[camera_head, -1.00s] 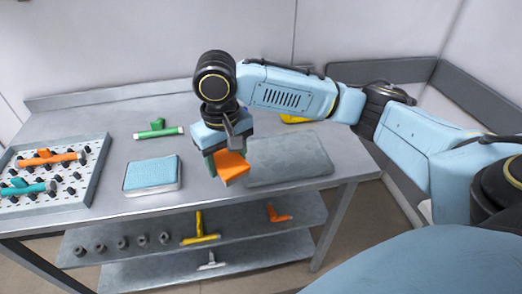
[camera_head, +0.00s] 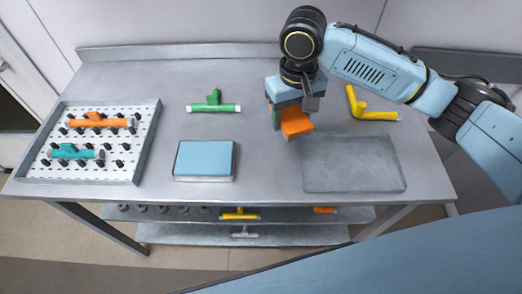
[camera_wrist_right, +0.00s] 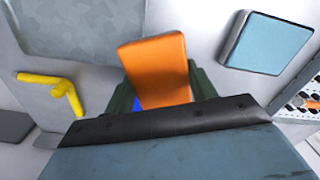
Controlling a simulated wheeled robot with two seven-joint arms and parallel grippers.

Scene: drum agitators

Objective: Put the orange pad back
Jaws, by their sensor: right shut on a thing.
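The orange pad (camera_head: 296,122) is held in my right gripper (camera_head: 289,116), above the table between the blue pad and the grey mat. In the right wrist view the orange pad (camera_wrist_right: 157,70) sticks out from between the dark green fingers, which are shut on it. A blue pad (camera_head: 205,158) lies on a pale base at the table's front middle. It also shows at the upper right of the right wrist view (camera_wrist_right: 266,43). A flat grey mat (camera_head: 352,163) lies bare to the right. My left gripper is not in view.
A perforated tray (camera_head: 145,140) at the left holds an orange agitator (camera_head: 103,122) and a teal one (camera_head: 78,153) among black pegs. A green agitator (camera_head: 213,104) and a yellow one (camera_head: 370,110) lie on the table (camera_head: 255,185). Lower shelves hold more parts.

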